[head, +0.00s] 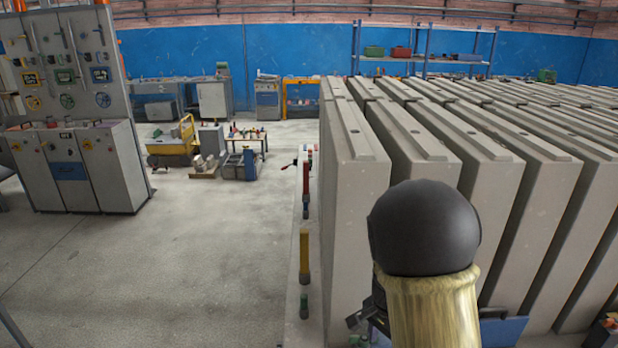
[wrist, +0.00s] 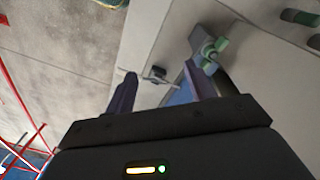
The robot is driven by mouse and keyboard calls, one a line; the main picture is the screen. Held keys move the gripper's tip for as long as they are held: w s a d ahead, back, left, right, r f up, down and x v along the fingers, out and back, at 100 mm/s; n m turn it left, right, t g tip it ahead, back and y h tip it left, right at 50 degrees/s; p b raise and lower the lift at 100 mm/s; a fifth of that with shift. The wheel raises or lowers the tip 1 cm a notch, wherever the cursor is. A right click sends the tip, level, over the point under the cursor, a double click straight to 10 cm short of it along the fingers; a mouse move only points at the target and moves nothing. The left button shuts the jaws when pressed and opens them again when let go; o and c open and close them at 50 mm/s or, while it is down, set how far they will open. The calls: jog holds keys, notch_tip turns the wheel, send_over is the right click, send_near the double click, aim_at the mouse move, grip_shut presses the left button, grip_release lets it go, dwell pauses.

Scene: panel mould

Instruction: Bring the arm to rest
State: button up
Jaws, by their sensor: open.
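My arm (head: 425,250), with a dark rounded joint and a yellowish link, stands in front of the grey panels in the head view. Dark parts show beside its lower end, but my gripper's fingers cannot be made out there. In the wrist view my gripper (wrist: 160,80) is open, its two dark fingers apart, and I see nothing held between them. A green-handled fitting (wrist: 212,50) lies close by the right fingertip; whether they touch cannot be told. A small dark fitting (wrist: 156,75) shows beyond the gap, on or near a pale surface.
Tall grey panels (head: 355,190) stand in close rows on the right. A narrow ledge (head: 299,250) with red, yellow and green fittings runs along their left side. Control cabinets (head: 75,165) stand at the left. The concrete floor (head: 190,260) between is clear.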

jog(key=s+a+r+n+t, duration=0.1)
jog(key=s+r+n+t, duration=0.2)
jog(key=s+n, duration=0.7)
notch_tip(320, 180, up, 2)
jog(key=shift+a+r+n+y+b, duration=0.1)
jog(key=shift+a+n+y+b, duration=0.2)
jog(key=shift+y+b, duration=0.1)
dwell(0.4)
